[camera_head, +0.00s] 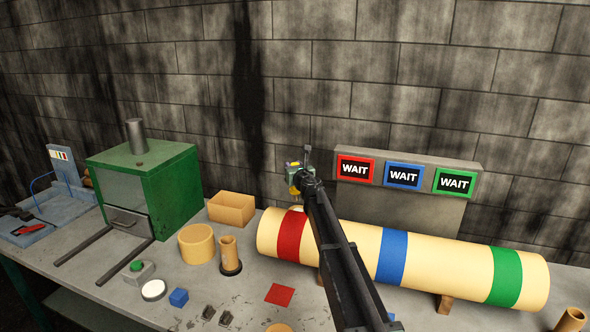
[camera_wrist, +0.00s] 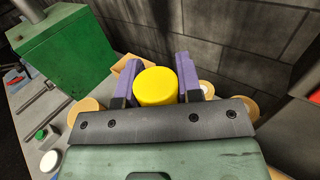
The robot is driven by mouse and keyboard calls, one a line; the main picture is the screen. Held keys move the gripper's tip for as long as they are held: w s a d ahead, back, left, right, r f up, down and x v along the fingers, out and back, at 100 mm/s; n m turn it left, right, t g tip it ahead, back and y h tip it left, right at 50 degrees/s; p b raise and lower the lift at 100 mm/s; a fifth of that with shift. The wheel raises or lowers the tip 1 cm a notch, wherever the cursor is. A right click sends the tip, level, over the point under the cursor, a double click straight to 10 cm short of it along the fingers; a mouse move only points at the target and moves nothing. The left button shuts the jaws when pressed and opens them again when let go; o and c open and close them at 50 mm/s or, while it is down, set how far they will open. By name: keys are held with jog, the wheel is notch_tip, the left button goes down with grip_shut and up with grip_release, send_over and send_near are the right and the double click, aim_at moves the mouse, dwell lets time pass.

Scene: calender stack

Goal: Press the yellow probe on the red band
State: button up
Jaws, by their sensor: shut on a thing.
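The yellow probe (camera_wrist: 155,88) is held between the purple fingers of my gripper (camera_wrist: 157,70) in the wrist view, its round yellow end facing the camera. In the head view my gripper (camera_head: 298,176) is above and behind the left end of the cream roll (camera_head: 340,249), with a bit of yellow showing. The red band (camera_head: 291,236) circles the roll near its left end. My gripper appears apart from it. My arm crosses the roll between the red band and the blue band (camera_head: 392,257). The probe's far end is hidden.
A panel with three WAIT displays, red (camera_head: 356,169), blue (camera_head: 403,176) and green (camera_head: 454,183), stands behind the roll. A green band (camera_head: 506,277) is at the right. A green oven-like box (camera_head: 145,185), tan box (camera_head: 232,209) and cylinders stand left; small items lie in front.

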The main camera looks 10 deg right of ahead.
jog(key=shift+s+d+f, duration=0.1)
jog(key=shift+s+d, duration=0.2)
jog(key=shift+d, duration=0.1)
notch_tip(320, 180, down, 6)
jog(key=b, duration=0.6)
jog(key=shift+w+a, duration=0.1)
jog(key=shift+a, duration=0.05)
jog(key=shift+f+b, duration=0.35)
jog(key=shift+b, duration=0.2)
dwell(0.7)
dwell(0.6)
notch_tip(320, 180, up, 7)
jog(key=p, duration=0.7)
jog(key=shift+r, duration=0.1)
dwell(1.0)
